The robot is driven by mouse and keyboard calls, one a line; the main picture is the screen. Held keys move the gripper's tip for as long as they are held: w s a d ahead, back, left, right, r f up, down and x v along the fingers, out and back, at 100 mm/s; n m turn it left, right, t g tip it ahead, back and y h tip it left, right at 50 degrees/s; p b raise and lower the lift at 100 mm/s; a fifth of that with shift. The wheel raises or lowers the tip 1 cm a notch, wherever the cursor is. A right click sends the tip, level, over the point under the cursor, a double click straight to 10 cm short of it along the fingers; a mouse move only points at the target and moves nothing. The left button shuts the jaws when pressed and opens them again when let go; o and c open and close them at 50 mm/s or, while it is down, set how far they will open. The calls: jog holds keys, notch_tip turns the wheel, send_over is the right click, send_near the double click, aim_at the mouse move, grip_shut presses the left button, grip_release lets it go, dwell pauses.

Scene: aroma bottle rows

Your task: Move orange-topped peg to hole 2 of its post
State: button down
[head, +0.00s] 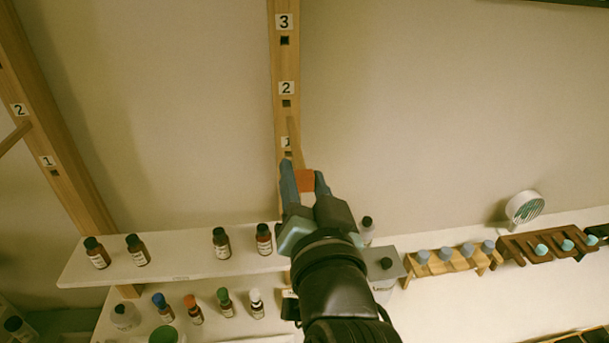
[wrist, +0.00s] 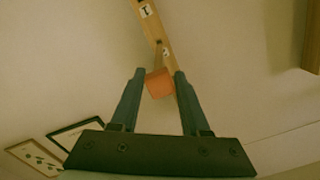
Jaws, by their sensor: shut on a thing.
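The orange-topped peg (head: 306,181) is between the fingers of my gripper (head: 305,184), which is shut on its orange end. Its bare wooden shaft points up and away, toward the middle post (head: 285,62). In the head view its far end overlaps the post between labels 1 and 2, below hole 2 (head: 287,103). Hole 1 shows as a dark patch beside the shaft. The wrist view shows the orange end (wrist: 159,84) between the fingertips (wrist: 159,76), with the post behind. I cannot tell whether the far end touches the post.
A shelf (head: 180,268) with several dark bottles stands below the post, with more bottles on a lower level. Another numbered post (head: 50,130) with a peg is at left. Wooden racks (head: 450,262) and a small fan (head: 525,207) are at right. The wall right of the post is clear.

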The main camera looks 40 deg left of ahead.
aim_at(294, 133)
jog(key=shift+d+f, duration=0.1)
jog(key=shift+d, duration=0.05)
jog(key=shift+w+a, duration=0.35)
jog(key=shift+a, duration=0.15)
jog(key=shift+x, duration=2.3)
jog(key=shift+r+p+x, duration=0.15)
jog(key=shift+x, duration=1.35)
jog(key=shift+r+p+x, duration=0.15)
jog(key=shift+r+x, duration=0.05)
jog(key=shift+x, duration=1.35)
jog(key=shift+w, duration=0.1)
jog(key=shift+c, duration=2)
grip_release()
jog(key=shift+w+f, duration=0.1)
